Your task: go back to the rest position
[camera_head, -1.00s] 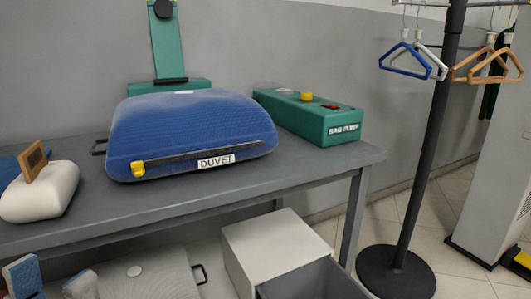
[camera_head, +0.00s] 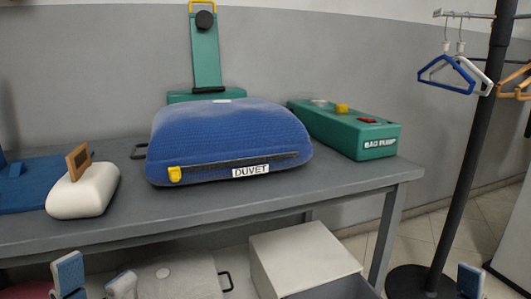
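My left gripper (camera_head: 95,279) shows at the bottom left, in front of the table's edge. Its two blue-padded fingertips stand apart with nothing seen between them, so it looks open. Only one blue-padded fingertip of my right gripper (camera_head: 470,280) shows, at the bottom right edge in front of the coat stand's base; its opening cannot be told. A blue bag labelled DUVET (camera_head: 230,140) lies on the grey table (camera_head: 350,186), apart from both grippers. Its yellow zip pull sits at the left end of the zip.
A green bag pump (camera_head: 345,130) stands right of the bag, and a green upright device (camera_head: 206,55) behind it. A white rounded block with a wooden piece (camera_head: 84,192) stands left. Below are an open grey-white box (camera_head: 300,258) and a flat grey bag (camera_head: 180,277). A coat stand (camera_head: 470,165) holds hangers.

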